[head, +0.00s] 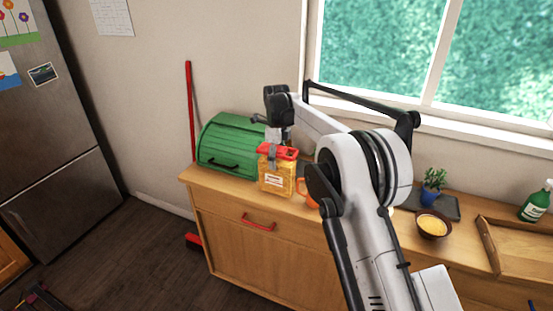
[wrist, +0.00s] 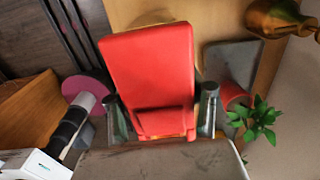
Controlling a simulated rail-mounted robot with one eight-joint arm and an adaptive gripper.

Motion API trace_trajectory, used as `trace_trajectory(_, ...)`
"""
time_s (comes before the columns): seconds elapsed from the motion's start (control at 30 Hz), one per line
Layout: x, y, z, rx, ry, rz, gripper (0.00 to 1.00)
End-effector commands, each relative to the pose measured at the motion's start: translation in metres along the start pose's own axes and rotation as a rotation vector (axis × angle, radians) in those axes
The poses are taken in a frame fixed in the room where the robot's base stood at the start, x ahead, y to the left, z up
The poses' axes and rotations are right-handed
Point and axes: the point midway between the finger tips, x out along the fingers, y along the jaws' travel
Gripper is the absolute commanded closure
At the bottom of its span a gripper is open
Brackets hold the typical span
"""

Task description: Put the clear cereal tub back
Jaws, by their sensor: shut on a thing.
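The clear cereal tub (head: 275,181) has a red lid, yellow-orange contents and a white label. In the head view it is upright at the left end of the wooden counter, in front of the right end of the green bread box. I cannot tell whether its base touches the counter. My gripper (head: 278,151) comes down from above and is shut on the tub near its lid. In the wrist view the red lid (wrist: 150,70) fills the middle, with a finger of my gripper (wrist: 163,113) on each side.
The green roll-top bread box (head: 232,146) stands behind and left of the tub. Farther right are a bowl of cereal (head: 432,225), a potted plant (head: 433,182), a wooden tray (head: 490,240) and a green bottle (head: 536,205).

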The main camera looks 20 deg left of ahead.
Motion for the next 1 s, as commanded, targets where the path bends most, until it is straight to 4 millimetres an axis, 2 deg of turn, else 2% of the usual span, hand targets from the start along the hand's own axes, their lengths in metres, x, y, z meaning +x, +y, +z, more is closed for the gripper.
trace_trajectory(0.27, 0.004, 0.0, 0.0, 0.0, 0.0, 0.0, 1.0)
trace_trajectory(0.3, 0.003, 0.0, 0.0, 0.0, 0.0, 0.0, 0.49)
trace_trajectory(0.4, 0.003, 0.0, 0.0, 0.0, 0.0, 0.0, 0.36)
trace_trajectory(0.77, -0.001, 0.0, 0.0, 0.0, 0.0, 0.0, 0.34)
trace_trajectory(0.87, -0.01, 0.0, 0.0, 0.0, 0.0, 0.0, 0.34)
trace_trajectory(1.0, -0.035, 0.0, 0.0, 0.0, 0.0, 0.0, 0.34)
